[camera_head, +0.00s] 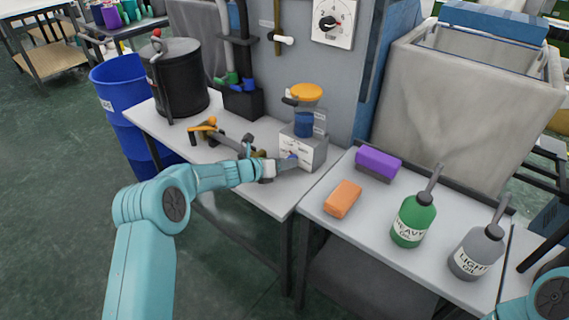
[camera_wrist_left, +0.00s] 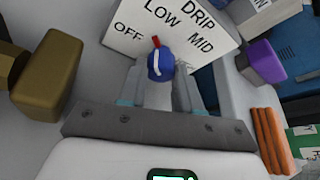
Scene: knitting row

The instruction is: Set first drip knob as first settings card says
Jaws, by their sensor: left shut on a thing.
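The first drip knob (camera_wrist_left: 160,66) is blue with a red pointer. It sits on a white DRIP panel (camera_wrist_left: 205,50) marked OFF, LOW and MID, and its pointer is up, close to LOW and slightly toward OFF. My left gripper (camera_head: 291,160) reaches the front of the grey oiler box (camera_head: 313,152) in the head view. In the wrist view its fingers (camera_wrist_left: 161,80) are shut on the knob from both sides. I cannot make out a settings card. My right gripper is out of view; only part of that arm shows at the lower right.
A purple block (camera_head: 378,163), an orange block (camera_head: 343,198), a green heavy oil can (camera_head: 413,220) and a grey light oil can (camera_head: 479,252) stand on the right table. A black drum (camera_head: 180,78) and a blue bin (camera_head: 118,88) are at the left. A dial panel (camera_head: 333,20) is above.

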